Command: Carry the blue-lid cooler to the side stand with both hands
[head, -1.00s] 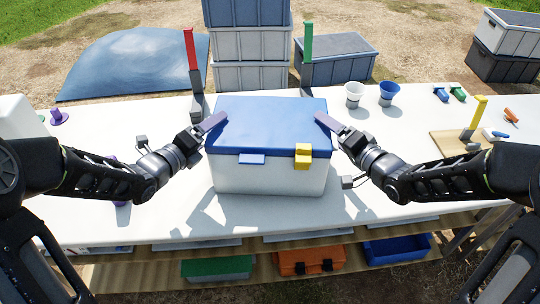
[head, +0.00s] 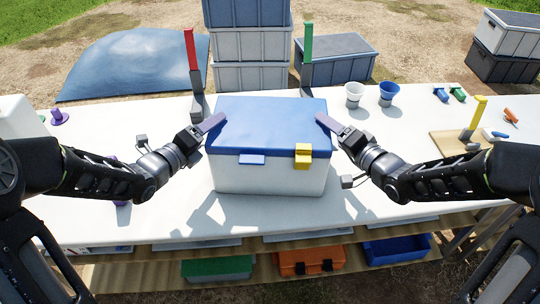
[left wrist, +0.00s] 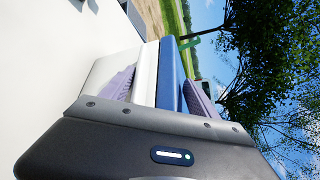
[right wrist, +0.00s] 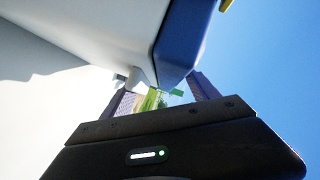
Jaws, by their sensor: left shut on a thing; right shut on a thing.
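The blue-lid cooler (head: 265,125) is a white box with a blue lid, a blue latch and a yellow latch on its front. It appears to rest level on the white table. My left gripper (head: 212,123) is shut on its left side near the lid edge. In the left wrist view the cooler (left wrist: 168,75) lies between the two fingers. My right gripper (head: 328,122) is shut on its right side; in the right wrist view the cooler (right wrist: 182,40) fills the top, and the exact contact is hard to see. I cannot make out a side stand.
A white cup (head: 354,95) and a blue cup (head: 388,93) stand right. A wooden board (head: 450,143) lies further right.

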